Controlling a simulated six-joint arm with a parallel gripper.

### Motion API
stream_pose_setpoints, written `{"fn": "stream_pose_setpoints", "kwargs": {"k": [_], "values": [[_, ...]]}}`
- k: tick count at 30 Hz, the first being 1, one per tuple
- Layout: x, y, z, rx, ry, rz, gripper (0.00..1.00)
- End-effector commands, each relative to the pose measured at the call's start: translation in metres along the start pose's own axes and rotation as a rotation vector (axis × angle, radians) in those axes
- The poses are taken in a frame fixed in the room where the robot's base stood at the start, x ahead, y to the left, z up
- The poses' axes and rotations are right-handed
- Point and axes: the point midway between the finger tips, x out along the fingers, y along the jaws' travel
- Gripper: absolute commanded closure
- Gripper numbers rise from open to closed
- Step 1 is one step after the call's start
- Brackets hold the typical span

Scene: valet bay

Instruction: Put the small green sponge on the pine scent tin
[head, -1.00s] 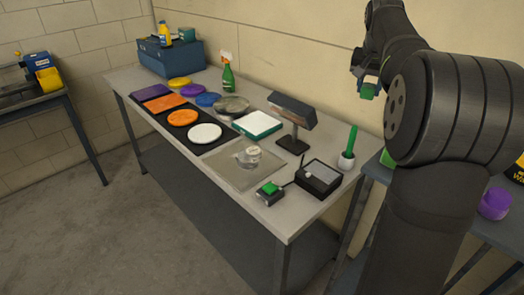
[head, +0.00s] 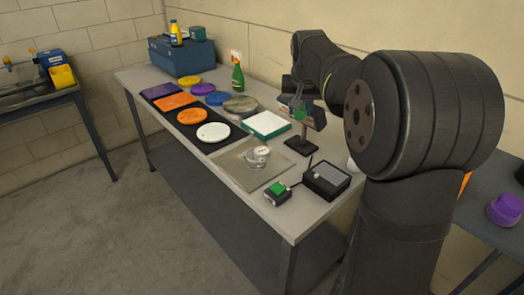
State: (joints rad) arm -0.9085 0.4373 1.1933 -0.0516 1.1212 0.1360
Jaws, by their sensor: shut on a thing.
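My gripper (head: 299,108), in the head view, is over the back right of the long table, in front of a dark display on a stand. It is shut on the small green sponge (head: 299,115), of which only a small green patch shows. No label is readable, so I cannot say for sure which thing is the pine scent tin. A small dark green box-like item (head: 202,33) stands on the blue toolbox (head: 176,58) at the table's far end, well to the left of my gripper. The gripper's fingers are small and partly hidden.
The table holds several coloured discs, a green spray bottle (head: 238,76), a white-topped green box (head: 266,124), the display (head: 310,115), and a metal plate (head: 230,168) bearing a silvery round item (head: 257,155). A black box (head: 327,178) and green-button box (head: 278,193) are in front.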

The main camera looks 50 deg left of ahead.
Motion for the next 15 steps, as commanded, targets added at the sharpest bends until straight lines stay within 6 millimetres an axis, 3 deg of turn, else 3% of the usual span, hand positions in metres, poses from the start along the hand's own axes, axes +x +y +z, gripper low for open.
{"fn": "stream_pose_setpoints", "kwargs": {"k": [3, 8, 15], "values": [[0.024, 0.000, 0.011, 0.000, -0.004, 0.001, 0.88], [0.042, -0.007, 0.015, -0.003, -0.002, 0.000, 0.88], [0.077, -0.056, 0.014, -0.006, -0.004, 0.000, 0.88]]}}
